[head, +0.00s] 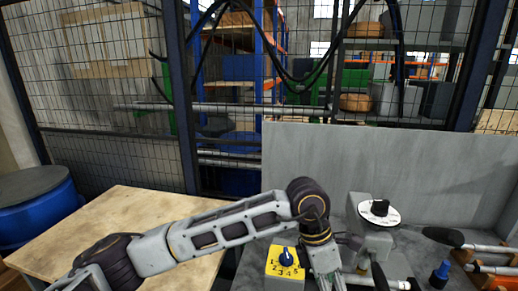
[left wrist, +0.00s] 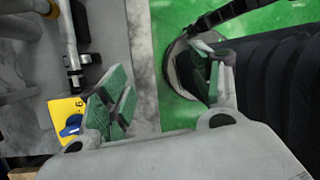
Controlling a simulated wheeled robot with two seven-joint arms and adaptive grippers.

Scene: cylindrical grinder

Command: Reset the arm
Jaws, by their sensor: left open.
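My left arm (head: 225,230) comes in from the left in the head view, reaches over the wooden table and bends down at the grinder's grey bed. Its left gripper (head: 328,282) is at the bottom edge, right of the yellow dial plate (head: 285,264), and partly cut off. In the left wrist view the left gripper (left wrist: 160,82) has its green-padded fingers wide apart with nothing between them. The yellow plate (left wrist: 66,112) with its blue knob (left wrist: 70,128) lies to the left of the fingers there. My right gripper is not in view.
A grey unit with a white dial (head: 379,210) stands right of the arm. Black-handled levers (head: 443,237) and a small blue knob (head: 440,270) are farther right. A grey panel (head: 400,165) rises behind. The wooden table (head: 125,220) is bare beside the arm; a blue barrel (head: 40,205) stands left.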

